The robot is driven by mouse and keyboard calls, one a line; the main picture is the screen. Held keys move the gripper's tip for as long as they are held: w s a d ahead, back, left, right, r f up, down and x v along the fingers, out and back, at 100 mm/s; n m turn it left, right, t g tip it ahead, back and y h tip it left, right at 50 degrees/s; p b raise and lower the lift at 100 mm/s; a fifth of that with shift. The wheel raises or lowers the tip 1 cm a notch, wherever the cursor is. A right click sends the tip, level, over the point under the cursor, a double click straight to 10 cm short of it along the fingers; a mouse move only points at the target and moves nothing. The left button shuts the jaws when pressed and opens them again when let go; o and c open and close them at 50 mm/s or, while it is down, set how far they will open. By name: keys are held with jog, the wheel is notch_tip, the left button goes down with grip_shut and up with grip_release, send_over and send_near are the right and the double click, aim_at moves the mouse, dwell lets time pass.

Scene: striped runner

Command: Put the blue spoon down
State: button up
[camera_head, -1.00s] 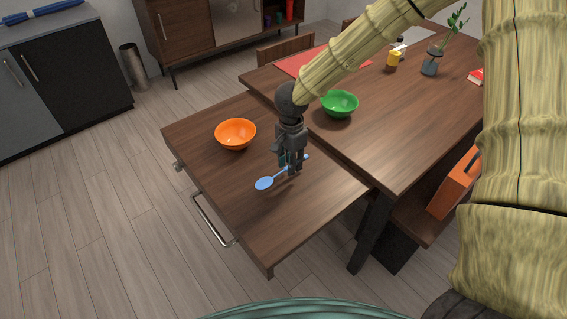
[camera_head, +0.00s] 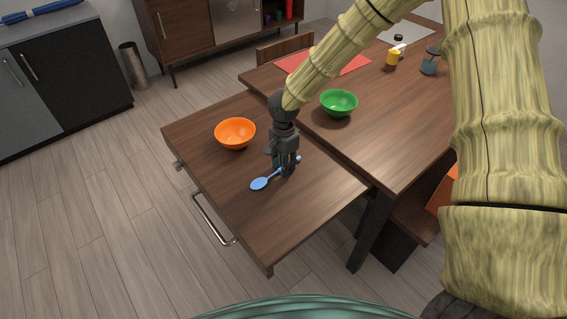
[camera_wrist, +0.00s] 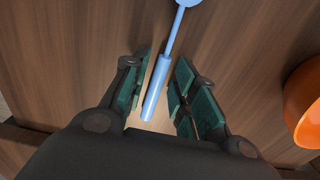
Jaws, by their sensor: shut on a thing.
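The blue spoon (camera_head: 261,183) is at the lower level of the wooden table, its bowl pointing left and toward the front. My gripper (camera_head: 286,171) points down and is shut on the spoon's handle. In the wrist view the blue handle (camera_wrist: 157,88) runs between the green-padded fingers of my gripper (camera_wrist: 160,85), with the spoon's bowl partly cut off at the top edge. The spoon is very close to the wooden surface (camera_head: 240,215); I cannot tell whether it touches it. The fingers hide part of the handle in the head view.
An orange bowl (camera_head: 235,133) stands left of my gripper and also shows at the right edge of the wrist view (camera_wrist: 305,100). A green bowl (camera_head: 338,102) stands on the higher table (camera_head: 400,130). The lower surface's front part is clear.

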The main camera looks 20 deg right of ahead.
jog(key=shift+f, duration=0.1)
jog(key=o, duration=1)
jog(key=shift+c, duration=0.2)
notch_tip(320, 180, up, 12)
jog(key=shift+a, duration=0.15)
